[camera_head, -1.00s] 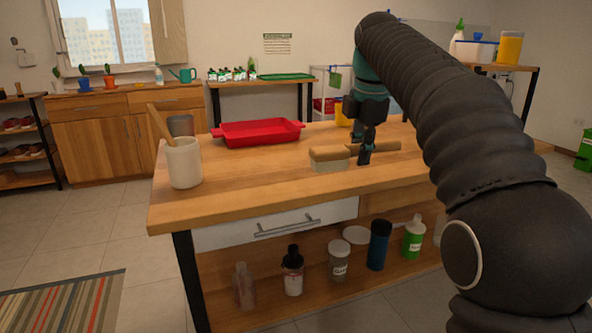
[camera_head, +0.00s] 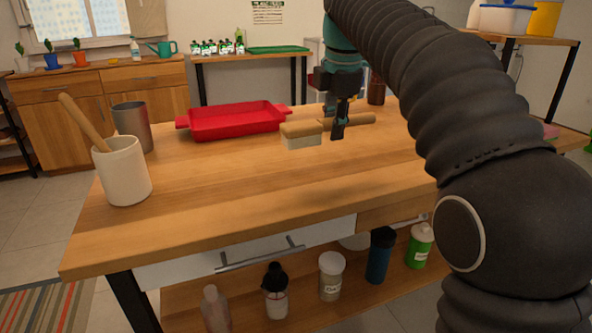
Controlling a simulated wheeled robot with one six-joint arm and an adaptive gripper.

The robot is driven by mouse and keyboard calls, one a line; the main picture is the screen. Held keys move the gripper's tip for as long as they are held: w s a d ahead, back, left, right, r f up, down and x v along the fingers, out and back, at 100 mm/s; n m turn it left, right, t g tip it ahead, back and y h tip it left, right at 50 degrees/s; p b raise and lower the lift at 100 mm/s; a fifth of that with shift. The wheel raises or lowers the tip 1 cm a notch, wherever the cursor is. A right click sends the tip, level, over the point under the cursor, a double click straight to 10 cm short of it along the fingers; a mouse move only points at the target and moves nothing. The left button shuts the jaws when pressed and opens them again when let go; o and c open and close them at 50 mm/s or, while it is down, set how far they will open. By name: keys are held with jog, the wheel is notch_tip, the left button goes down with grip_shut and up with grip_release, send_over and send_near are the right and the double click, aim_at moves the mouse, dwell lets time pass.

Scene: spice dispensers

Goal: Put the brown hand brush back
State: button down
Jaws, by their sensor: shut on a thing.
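The brown hand brush (camera_head: 302,130) has a tan wooden block, pale bristles facing down and a handle pointing right. My gripper (camera_head: 338,131) is shut on the brush's handle, just right of the block. The brush is level, at or slightly above the wooden worktable (camera_head: 240,200); I cannot tell whether the bristles touch the top. My arm hides part of the table's right side.
A red tray (camera_head: 235,122) lies behind and left of the brush. A white crock (camera_head: 122,172) with a wooden stick and a grey cup (camera_head: 133,125) stand at the left. Several bottles and jars sit on the shelf below. The table's front middle is clear.

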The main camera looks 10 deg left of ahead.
aim_at(303, 126)
jog(key=s+a+f, duration=0.1)
jog(key=a, duration=0.1)
jog(key=s+a+f, duration=0.1)
jog(key=a+f, duration=0.1)
jog(key=s+a+f+b, duration=0.1)
jog(key=a, duration=0.1)
jog(key=shift+f, duration=0.15)
jog(key=shift+f+b, duration=0.65)
jog(key=shift+f, duration=1.25)
jog(key=c, duration=1)
grip_release()
jog(key=r+p, duration=0.1)
jog(key=r, duration=0.3)
jog(key=s+r+p, duration=0.1)
jog(key=r, duration=0.3)
jog(key=s+r+p, duration=0.1)
jog(key=r, duration=0.2)
jog(key=shift+s+d+r, duration=0.1)
jog(key=shift+d+r, duration=0.3)
